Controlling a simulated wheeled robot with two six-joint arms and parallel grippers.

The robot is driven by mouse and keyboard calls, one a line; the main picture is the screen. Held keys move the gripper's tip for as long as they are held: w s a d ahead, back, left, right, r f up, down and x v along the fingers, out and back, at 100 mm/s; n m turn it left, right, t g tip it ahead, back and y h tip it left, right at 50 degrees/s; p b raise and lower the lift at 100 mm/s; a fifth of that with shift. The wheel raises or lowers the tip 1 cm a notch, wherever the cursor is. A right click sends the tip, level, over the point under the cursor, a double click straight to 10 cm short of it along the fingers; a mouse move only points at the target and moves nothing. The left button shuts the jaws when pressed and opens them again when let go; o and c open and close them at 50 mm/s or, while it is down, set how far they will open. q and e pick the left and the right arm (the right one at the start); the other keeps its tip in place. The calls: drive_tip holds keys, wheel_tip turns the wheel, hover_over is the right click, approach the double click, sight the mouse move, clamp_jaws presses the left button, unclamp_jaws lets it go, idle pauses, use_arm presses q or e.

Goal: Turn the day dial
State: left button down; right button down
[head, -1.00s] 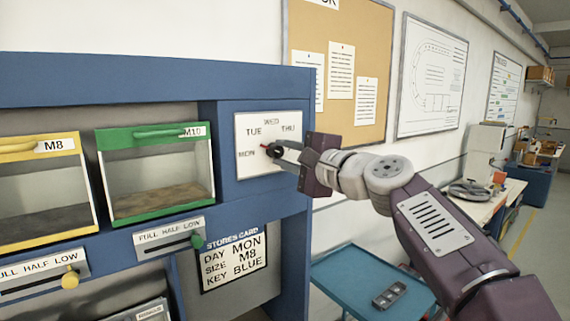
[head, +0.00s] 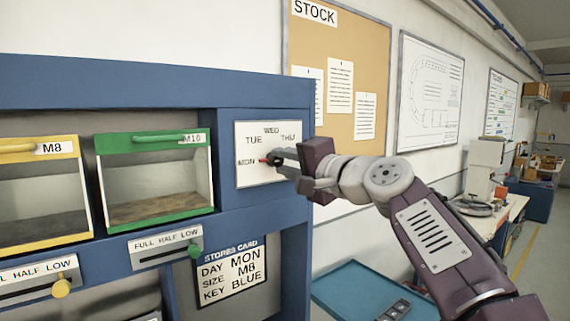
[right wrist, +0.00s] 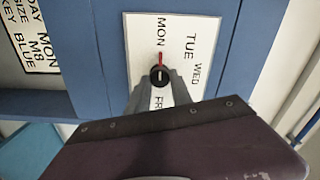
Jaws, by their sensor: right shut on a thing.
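The day dial (head: 274,157) is a small dark knob with a red pointer on a white plate (head: 285,177) lettered MON, TUE, WED and THU. In the right wrist view the dial (right wrist: 159,75) has its red pointer toward MON, and FRI is partly hidden by a finger. My right gripper (head: 284,160) is shut on the dial knob; its fingers (right wrist: 158,92) lie on either side of it in the wrist view. The stores card (head: 232,272) reads DAY MON, SIZE M8, KEY BLUE. My left gripper is out of view.
The blue cabinet holds a yellow M8 bin (head: 38,150) and a green M10 bin (head: 154,139), with FULL HALF LOW sliders below. A blue tray table (head: 345,290) stands lower right. A cork board (head: 345,50) hangs behind my right arm.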

drive_tip(key=c, duration=1.3)
unclamp_jaws()
drive_tip(key=shift+o, duration=0.8)
drive_tip(key=shift+w, duration=0.1)
drive_tip(key=b+v, duration=0.3)
drive_tip(key=v, duration=0.6)
drive_tip(key=shift+b, duration=0.4)
